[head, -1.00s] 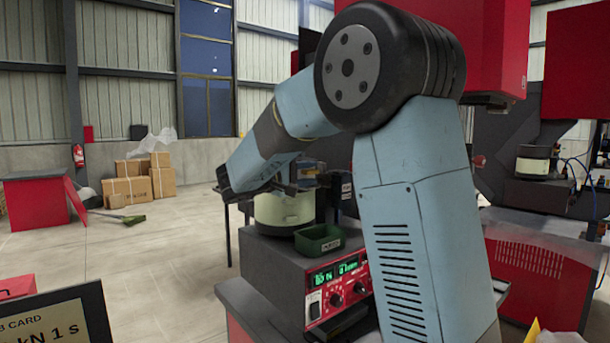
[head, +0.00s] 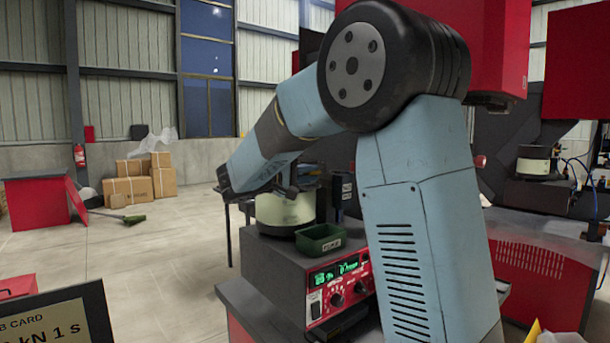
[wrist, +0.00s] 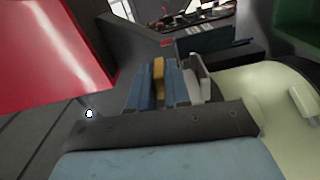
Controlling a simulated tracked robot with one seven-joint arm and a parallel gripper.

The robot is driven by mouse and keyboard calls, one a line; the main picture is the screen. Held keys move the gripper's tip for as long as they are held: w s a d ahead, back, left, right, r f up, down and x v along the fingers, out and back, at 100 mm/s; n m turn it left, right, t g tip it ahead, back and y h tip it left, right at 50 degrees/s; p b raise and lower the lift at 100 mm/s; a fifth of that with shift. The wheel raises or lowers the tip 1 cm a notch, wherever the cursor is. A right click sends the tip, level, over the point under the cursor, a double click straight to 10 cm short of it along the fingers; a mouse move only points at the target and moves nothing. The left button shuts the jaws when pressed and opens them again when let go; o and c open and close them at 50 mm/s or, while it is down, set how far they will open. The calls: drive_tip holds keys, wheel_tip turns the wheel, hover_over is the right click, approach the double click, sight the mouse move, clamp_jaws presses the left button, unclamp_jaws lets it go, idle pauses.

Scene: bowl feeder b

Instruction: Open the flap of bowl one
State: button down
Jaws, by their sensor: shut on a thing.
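A cream round bowl (head: 284,211) stands on the grey feeder unit, partly hidden behind my arm. It fills the right side of the wrist view (wrist: 272,108). My gripper (wrist: 160,82) is beside the bowl's rim, its blue fingers shut on a narrow yellow-brown piece (wrist: 159,70). I cannot tell whether that piece belongs to the bowl's flap. A pale grey upright piece (wrist: 201,82) stands just right of the fingers, close to the rim. In the head view the fingers are hidden behind my wrist.
A green bin (head: 319,240) sits on the feeder unit (head: 270,270), above a red control panel (head: 340,286) with green digits. In the wrist view, a large red surface (wrist: 45,50) lies left of my gripper. Open floor lies to the left.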

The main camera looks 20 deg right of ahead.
sight(318, 187)
drive_tip(key=shift+s+d+f+m, duration=0.3)
drive_tip(key=shift+s+f+m, duration=0.25)
drive_tip(key=shift+m, duration=1.75)
drive_tip(key=shift+s+d+f+m, duration=0.3)
drive_tip(key=shift+s+f+m, duration=0.25)
drive_tip(key=shift+m, duration=1.75)
drive_tip(key=shift+s+d+f+m, duration=0.3)
drive_tip(key=shift+s+f+m, duration=0.25)
drive_tip(key=shift+m, duration=1.75)
